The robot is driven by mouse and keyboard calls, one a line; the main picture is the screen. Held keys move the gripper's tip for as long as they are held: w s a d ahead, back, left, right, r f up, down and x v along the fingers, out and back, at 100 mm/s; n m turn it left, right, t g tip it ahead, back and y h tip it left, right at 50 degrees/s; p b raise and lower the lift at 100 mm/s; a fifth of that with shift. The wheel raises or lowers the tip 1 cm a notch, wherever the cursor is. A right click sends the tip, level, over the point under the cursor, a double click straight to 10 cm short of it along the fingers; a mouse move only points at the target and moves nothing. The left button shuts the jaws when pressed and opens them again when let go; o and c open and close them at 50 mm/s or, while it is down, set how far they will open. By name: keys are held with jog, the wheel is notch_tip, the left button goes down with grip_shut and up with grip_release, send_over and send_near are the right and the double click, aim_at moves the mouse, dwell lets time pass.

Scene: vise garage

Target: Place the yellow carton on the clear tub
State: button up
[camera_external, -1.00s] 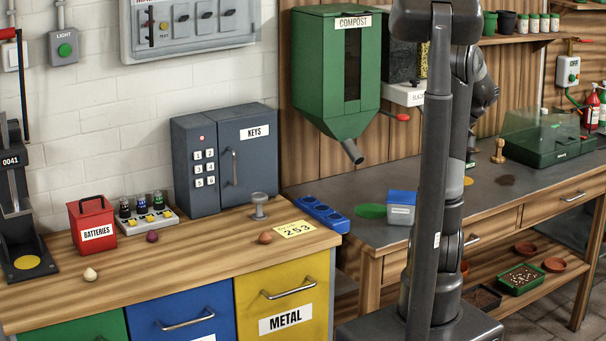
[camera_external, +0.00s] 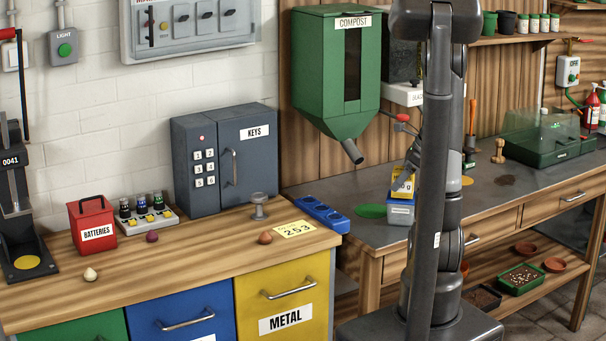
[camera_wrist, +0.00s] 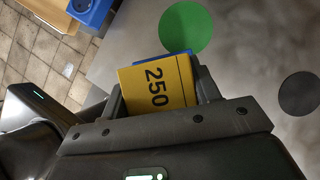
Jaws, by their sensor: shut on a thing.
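The yellow carton (camera_external: 402,184) is held upright directly over the clear tub (camera_external: 401,215), which has a blue top and stands on the grey bench. The carton's lower edge meets the tub's top in the external view; I cannot tell whether it bears on it. My gripper (camera_wrist: 160,92) is shut on the carton, with a finger on either side. In the wrist view the carton's yellow face (camera_wrist: 155,83) reads "250". Only a blue edge of the tub (camera_wrist: 181,54) shows behind it. My arm column hides part of the gripper in the external view.
A flat green disc (camera_external: 370,211) lies left of the tub. A blue block with round sockets (camera_external: 322,213) sits farther left. The green compost hopper (camera_external: 340,80) hangs above, with its spout (camera_external: 352,151) near my gripper. A dark round patch (camera_wrist: 300,94) lies on the bench.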

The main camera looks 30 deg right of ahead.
jog(key=shift+f, duration=0.25)
jog(key=o, duration=1.1)
jog(key=shift+f, duration=0.1)
jog(key=shift+o, duration=0.2)
jog(key=v, duration=1.2)
jog(key=s+a+r+n+h, duration=0.1)
jog(key=s+a+n, duration=0.2)
jog(key=a+n, duration=0.5)
jog(key=s+a+r+n+h, duration=0.2)
jog(key=s+a+n, duration=0.1)
jog(key=a+n, duration=0.6)
jog(key=s+a+r+n+t+h, duration=0.1)
jog(key=s+a+n, duration=0.3)
jog(key=a+n, duration=0.5)
jog(key=shift+n+h, duration=0.3)
jog(key=shift+n, duration=0.2)
jog(key=shift+r, duration=0.15)
